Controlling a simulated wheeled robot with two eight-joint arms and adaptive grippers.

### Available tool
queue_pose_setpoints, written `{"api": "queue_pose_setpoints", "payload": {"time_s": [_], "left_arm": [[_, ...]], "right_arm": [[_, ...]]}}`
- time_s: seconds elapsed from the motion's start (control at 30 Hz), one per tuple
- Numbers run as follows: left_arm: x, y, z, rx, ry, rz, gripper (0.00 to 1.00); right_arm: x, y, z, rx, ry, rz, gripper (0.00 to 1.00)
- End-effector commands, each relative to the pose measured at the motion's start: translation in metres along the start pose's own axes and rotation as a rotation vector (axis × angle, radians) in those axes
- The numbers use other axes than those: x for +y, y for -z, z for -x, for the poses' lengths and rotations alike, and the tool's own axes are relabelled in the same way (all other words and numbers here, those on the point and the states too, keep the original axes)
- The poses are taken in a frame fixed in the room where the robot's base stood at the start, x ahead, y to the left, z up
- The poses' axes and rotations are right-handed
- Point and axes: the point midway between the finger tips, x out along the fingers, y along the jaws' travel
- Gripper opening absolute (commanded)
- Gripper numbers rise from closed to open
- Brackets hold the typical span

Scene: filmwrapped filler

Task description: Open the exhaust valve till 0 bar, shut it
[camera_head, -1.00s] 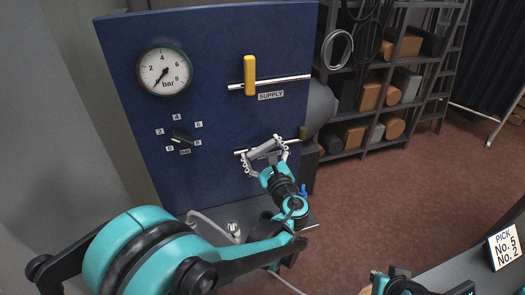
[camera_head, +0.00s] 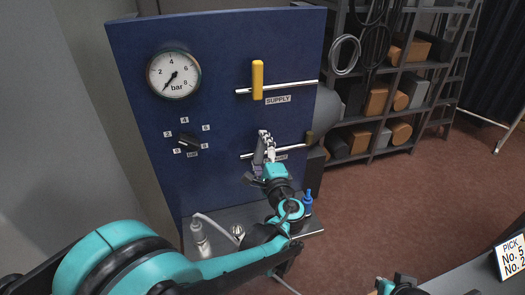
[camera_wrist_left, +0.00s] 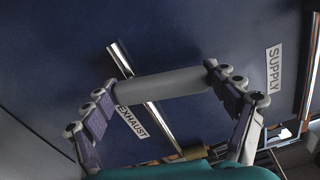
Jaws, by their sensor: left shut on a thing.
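The blue panel (camera_head: 220,110) carries a round pressure gauge (camera_head: 174,74), its needle pointing to the lower left, near the bottom of the scale below 2. The exhaust valve's grey handle (camera_wrist_left: 160,85) lies across its silver pipe (camera_wrist_left: 150,110) in the left wrist view, at a steep angle to it. My left gripper (camera_head: 262,150) is shut on this handle, one finger at each end. The gripper partly hides the handle and the EXHAUST label (camera_wrist_left: 131,121).
The yellow supply handle (camera_head: 257,80) stands upright across its pipe above the SUPPLY label (camera_head: 278,99). A black selector knob (camera_head: 189,141) with numbers sits left. A grey shelf (camera_head: 200,217) with a bottle lies below. Storage racks stand at the right.

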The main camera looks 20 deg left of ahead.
Motion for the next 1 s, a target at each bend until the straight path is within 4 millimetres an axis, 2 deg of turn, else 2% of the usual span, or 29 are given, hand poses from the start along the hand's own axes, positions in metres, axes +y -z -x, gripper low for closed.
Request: {"api": "queue_pose_setpoints", "payload": {"time_s": [0.4,0.97,1.0], "left_arm": [[0.0009,-0.0071,-0.0003,0.0,0.001,0.204,0.34],[0.0013,-0.0082,-0.0004,0.0,0.0,0.241,0.34],[0.0013,-0.0081,-0.0004,0.0,0.0,0.241,0.89]], "right_arm": [[0.0,-0.0003,-0.0004,0.0,0.0,0.0,0.0],[0.0,-0.0004,-0.0005,0.0,0.0,0.0,0.0],[0.0,-0.0003,-0.0005,0.0,0.0,0.0,0.0]]}}
